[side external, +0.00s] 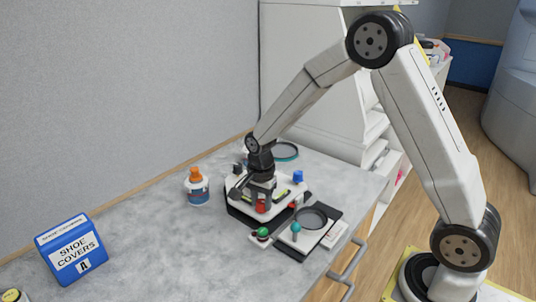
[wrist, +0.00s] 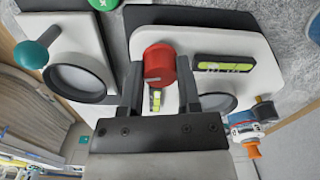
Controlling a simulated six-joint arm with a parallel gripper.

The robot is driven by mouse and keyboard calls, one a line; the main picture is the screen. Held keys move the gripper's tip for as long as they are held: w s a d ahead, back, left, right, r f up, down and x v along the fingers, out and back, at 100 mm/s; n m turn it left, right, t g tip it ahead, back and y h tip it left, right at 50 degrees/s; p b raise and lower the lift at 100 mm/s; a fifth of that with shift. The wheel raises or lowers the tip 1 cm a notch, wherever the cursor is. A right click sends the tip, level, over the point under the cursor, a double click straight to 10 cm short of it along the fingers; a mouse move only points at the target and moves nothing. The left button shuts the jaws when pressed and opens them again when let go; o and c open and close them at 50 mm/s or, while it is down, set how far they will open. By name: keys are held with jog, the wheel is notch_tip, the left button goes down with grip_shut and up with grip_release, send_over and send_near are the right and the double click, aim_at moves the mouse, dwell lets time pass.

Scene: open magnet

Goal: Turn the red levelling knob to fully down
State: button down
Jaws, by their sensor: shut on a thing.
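The red levelling knob (wrist: 160,64) stands between my gripper's two fingers in the wrist view, near the edge of a white levelling plate (wrist: 225,40). A pale mark line shows on the knob's face. My gripper (wrist: 160,75) is shut on the knob, with one finger on each side. In the side external view my gripper (side external: 262,193) points down over the plate, and the red knob (side external: 261,208) shows just below the fingertips. Green-yellow spirit levels sit on the plate, one of them (wrist: 225,66) beside the knob. Part of the knob's side is hidden by the fingers.
A blue knob (side external: 298,176) and a black knob (side external: 237,168) stand at other parts of the plate. A green button (side external: 262,232) and a teal-knobbed lever (side external: 295,228) are close in front. An orange-capped bottle (side external: 198,187) and a shoe-cover box (side external: 75,250) stand left.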

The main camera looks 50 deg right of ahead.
aim_at(262, 202)
jog(key=m, duration=0.4)
jog(key=shift+m, duration=0.4)
jog(key=shift+c, duration=1.5)
grip_release()
jog(key=shift+r, duration=0.1)
jog(key=shift+r, duration=3.8)
jog(key=shift+s, duration=0.1)
